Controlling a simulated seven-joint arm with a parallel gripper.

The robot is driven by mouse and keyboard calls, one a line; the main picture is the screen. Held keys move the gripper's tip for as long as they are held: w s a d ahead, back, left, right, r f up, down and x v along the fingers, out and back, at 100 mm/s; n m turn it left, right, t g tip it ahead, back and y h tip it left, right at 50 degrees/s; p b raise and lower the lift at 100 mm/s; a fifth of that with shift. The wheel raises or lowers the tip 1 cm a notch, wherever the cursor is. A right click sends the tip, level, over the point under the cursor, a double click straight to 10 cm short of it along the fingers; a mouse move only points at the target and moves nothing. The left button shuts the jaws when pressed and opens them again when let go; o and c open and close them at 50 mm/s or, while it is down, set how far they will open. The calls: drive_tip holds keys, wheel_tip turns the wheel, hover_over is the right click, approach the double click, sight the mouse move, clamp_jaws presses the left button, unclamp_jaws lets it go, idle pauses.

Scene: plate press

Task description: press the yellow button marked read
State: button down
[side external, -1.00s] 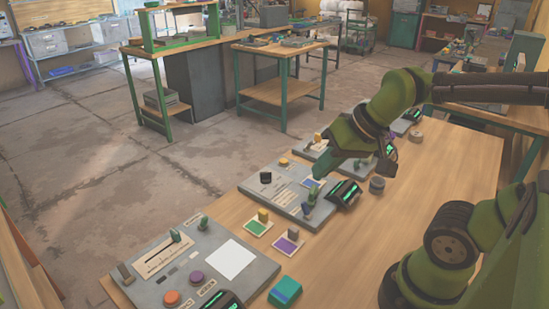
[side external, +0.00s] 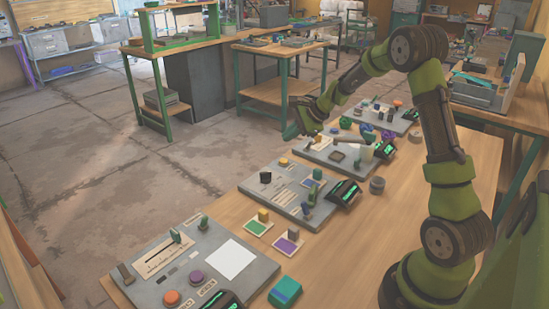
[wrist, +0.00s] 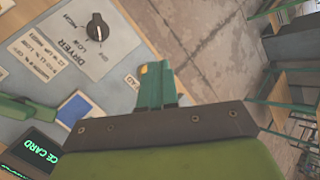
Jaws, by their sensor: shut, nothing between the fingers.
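The yellow button (side external: 284,162) sits near the far left corner of the middle grey panel (side external: 262,196). My gripper (side external: 291,131) is shut and empty, above the button and apart from it in the side view. In the wrist view, the green fingertips (wrist: 156,68) overlap a small yellow patch, seemingly the button (wrist: 145,69), which they mostly hide. A partly covered label (wrist: 131,80) ending in "AD" lies beside it.
A black dryer knob (wrist: 97,30) stands on the same panel, also seen in the side view (side external: 265,177). A display (wrist: 38,150) shows green "CE CARD" text. Another panel (side external: 222,262) lies nearer the camera; one with several parts lies beyond.

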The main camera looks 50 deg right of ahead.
sight(286, 161)
drive_tip(key=shift+w+d+r+m+t, duration=0.3)
drive_tip(key=shift+w+r+m, duration=0.15)
drive_tip(key=shift+w+m, duration=0.1)
drive_tip(key=shift+w+d+r+m+t, duration=0.2)
drive_tip(key=shift+w+d+r+m, duration=0.1)
drive_tip(key=shift+w+r+m, duration=0.2)
drive_tip(key=shift+f, duration=0.1)
drive_tip(key=shift+f, duration=4.4)
drive_tip(key=shift+f, duration=0.1)
drive_tip(key=shift+f, duration=0.3)
drive_tip(key=shift+f, duration=0.4)
drive_tip(key=shift+r, duration=0.85)
